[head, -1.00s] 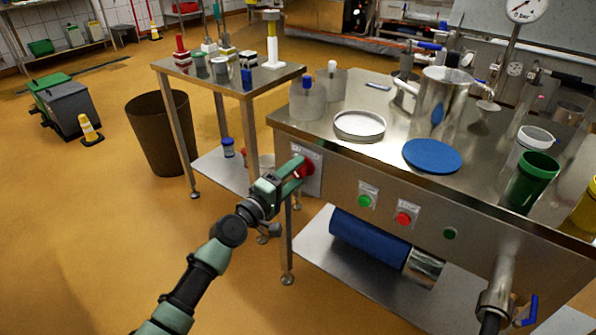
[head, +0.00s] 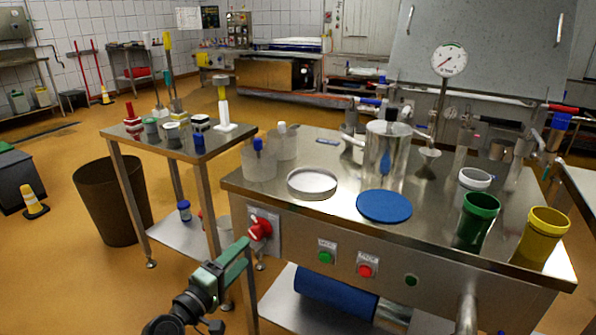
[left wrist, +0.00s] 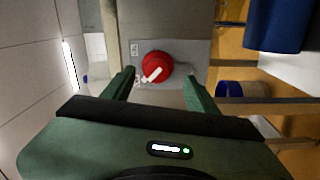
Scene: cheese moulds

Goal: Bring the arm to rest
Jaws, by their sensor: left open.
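My left gripper (head: 244,247) is low in the head view, in front of the steel bench's side panel. Its green fingers are open, with nothing seen between them. A red rotary knob (head: 260,229) on a grey plate sits just beyond the fingertips. In the left wrist view the red knob (left wrist: 155,65) shows ahead, framed between the two spread fingers, with a white mark on its face. Whether any finger touches it, I cannot tell. My left forearm is mostly out of the head view. My right gripper is not in view.
A side table (head: 190,153) and brown bin (head: 108,200) stand left. Open floor lies at lower left.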

